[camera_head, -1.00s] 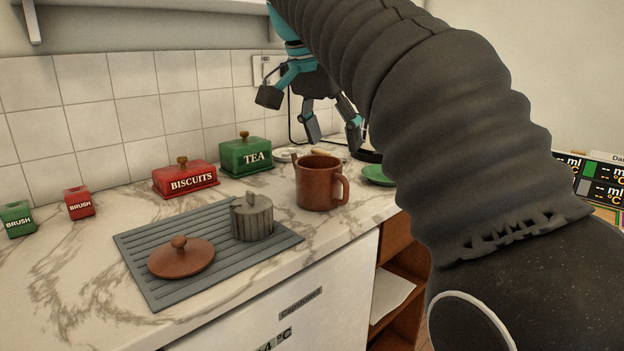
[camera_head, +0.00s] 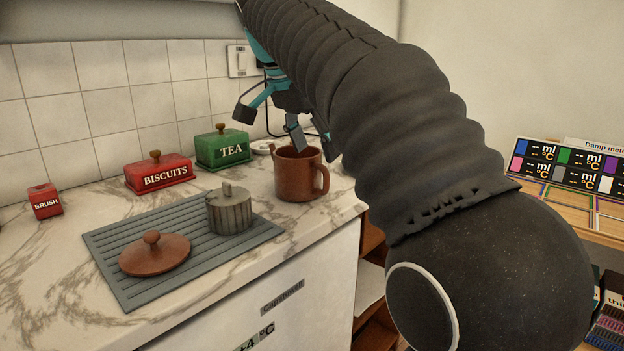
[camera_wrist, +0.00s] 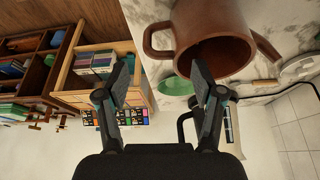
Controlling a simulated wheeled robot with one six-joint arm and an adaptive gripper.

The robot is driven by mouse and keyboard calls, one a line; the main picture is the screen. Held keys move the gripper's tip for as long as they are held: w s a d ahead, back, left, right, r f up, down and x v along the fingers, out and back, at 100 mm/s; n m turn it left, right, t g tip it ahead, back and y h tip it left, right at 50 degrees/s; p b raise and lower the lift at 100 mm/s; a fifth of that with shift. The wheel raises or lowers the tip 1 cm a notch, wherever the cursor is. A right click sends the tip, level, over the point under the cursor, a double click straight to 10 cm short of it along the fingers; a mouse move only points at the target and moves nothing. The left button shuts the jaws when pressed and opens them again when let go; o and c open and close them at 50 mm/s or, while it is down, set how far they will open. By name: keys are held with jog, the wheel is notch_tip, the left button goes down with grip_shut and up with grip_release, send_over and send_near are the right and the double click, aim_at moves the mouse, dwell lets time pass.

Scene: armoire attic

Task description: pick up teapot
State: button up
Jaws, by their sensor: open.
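The teapot (camera_head: 297,178) is a brown, lidless pot on the marble counter, with its handle on the right and a spout on the left. It stands upright. In the wrist view the teapot (camera_wrist: 222,22) fills the top, with its dark opening towards me. My gripper (camera_head: 312,140) is open and empty, pointing down just above it. In the wrist view one finger of my gripper (camera_wrist: 160,80) overlaps the teapot's opening and the other is out beyond the handle side. Whether a finger is inside the rim or touching it I cannot tell.
A grey ribbed mat (camera_head: 125,285) holds a brown lid (camera_head: 155,258) and a grey fluted pot (camera_head: 230,212). A red biscuits box (camera_head: 158,174), a green tea box (camera_head: 222,149) and a red brush box (camera_head: 45,203) stand near the tiled wall. A green dish (camera_wrist: 174,85) lies beside the teapot.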

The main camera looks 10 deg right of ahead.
aim_at(319, 164)
jog(key=shift+s+b+x, duration=0.2)
jog(key=shift+b+x, duration=0.45)
jog(key=shift+x, duration=2.15)
jog(key=shift+a, duration=0.1)
grip_shut()
